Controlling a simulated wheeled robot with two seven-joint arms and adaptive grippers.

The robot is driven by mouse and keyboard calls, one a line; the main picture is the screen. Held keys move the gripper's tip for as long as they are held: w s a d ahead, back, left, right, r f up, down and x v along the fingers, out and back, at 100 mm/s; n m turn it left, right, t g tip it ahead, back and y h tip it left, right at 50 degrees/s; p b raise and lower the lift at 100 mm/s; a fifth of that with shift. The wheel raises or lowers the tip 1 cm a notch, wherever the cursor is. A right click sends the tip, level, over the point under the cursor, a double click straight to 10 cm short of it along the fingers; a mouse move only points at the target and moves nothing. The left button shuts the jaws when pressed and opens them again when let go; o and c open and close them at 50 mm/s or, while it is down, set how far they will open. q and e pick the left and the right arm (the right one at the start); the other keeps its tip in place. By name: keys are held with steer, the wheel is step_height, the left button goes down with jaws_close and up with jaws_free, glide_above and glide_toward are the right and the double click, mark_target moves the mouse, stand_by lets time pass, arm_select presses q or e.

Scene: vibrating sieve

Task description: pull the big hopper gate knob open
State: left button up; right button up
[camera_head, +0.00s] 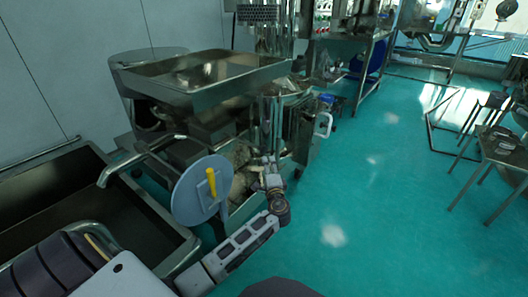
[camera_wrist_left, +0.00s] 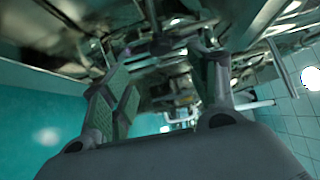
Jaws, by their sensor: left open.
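The steel hopper (camera_head: 205,72) with its wide rectangular top stands left of centre in the head view. My left gripper (camera_head: 268,164) is beside the machinery under the hopper's right side. It looks small and partly blends with the metal there. In the left wrist view my left gripper (camera_wrist_left: 163,66) is open, its two fingers spread with nothing held between them. Blurred metal parts show beyond the fingers. I cannot make out the gate knob for certain in either view. My right gripper is not in view.
A round grey disc (camera_head: 190,200) with a yellow handle (camera_head: 212,183) stands left of my left forearm. A dark steel sink (camera_head: 150,222) lies at the left. A steel table (camera_head: 503,150) stands at the right. The green floor (camera_head: 370,215) between is clear.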

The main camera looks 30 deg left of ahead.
mark_target(264, 151)
arm_select(q)
steer(key=b+x, duration=0.2)
steer(key=x, duration=0.6)
steer(key=shift+w+a, duration=0.25)
steer(key=shift+w, duration=0.05)
steer(key=shift+b+x, duration=0.3)
steer(key=shift+x, duration=0.5)
steer(key=shift+b+x, duration=0.35)
steer(key=shift+x, duration=1)
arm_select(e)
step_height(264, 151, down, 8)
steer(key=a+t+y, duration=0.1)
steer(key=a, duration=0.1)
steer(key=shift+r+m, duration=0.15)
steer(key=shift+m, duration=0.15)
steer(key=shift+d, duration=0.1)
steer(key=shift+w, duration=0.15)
